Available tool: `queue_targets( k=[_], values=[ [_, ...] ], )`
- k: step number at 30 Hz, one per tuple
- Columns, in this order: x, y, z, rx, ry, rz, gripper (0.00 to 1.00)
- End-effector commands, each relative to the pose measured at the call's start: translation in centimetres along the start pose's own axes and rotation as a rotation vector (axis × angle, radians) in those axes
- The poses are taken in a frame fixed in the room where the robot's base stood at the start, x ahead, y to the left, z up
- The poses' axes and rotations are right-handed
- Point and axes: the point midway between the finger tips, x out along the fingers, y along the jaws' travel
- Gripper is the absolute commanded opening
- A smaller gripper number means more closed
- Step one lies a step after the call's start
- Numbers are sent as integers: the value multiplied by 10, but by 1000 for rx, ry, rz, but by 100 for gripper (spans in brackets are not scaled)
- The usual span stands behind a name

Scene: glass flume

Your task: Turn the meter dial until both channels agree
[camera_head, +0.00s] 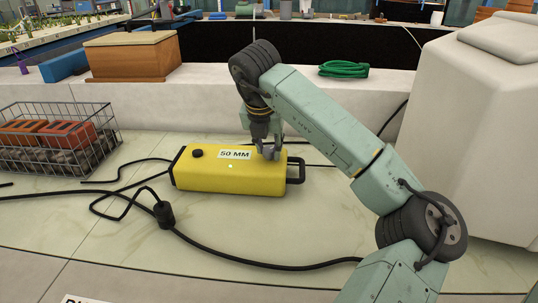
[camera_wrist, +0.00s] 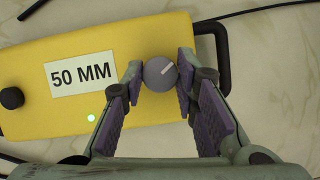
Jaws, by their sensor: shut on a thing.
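The yellow meter (camera_head: 225,182) lies on the pale tiled surface, with a "50 MM" label (camera_wrist: 80,73) on its top. Its round grey dial (camera_wrist: 158,78) has a white pointer line aimed to the upper right in the wrist view. My gripper (camera_wrist: 160,73) is shut on the dial, one fingertip at each side. A small pale green light (camera_wrist: 91,117) glows on the meter's top. A black knob (camera_wrist: 11,98) sits at its left end. No channel readings are legible.
A black cable with a thick lump (camera_head: 164,214) runs across the surface in front of the meter. A wire basket (camera_head: 58,145) of bricks stands left. A wooden box (camera_head: 133,55) and green hose coil (camera_head: 343,69) sit on the ledge behind. A big pale block (camera_head: 480,130) stands right.

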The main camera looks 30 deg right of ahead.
Motion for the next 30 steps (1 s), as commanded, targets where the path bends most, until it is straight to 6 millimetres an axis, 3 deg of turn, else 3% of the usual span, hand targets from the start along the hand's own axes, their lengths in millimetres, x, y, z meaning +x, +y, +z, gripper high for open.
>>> queue_targets(
  k=[23,24,30],
  values=[
    [0,1,0,93,1,-38,0],
    [0,1,0,93,1,-38,29],
    [0,1,0,93,1,-38,42]
  ],
)
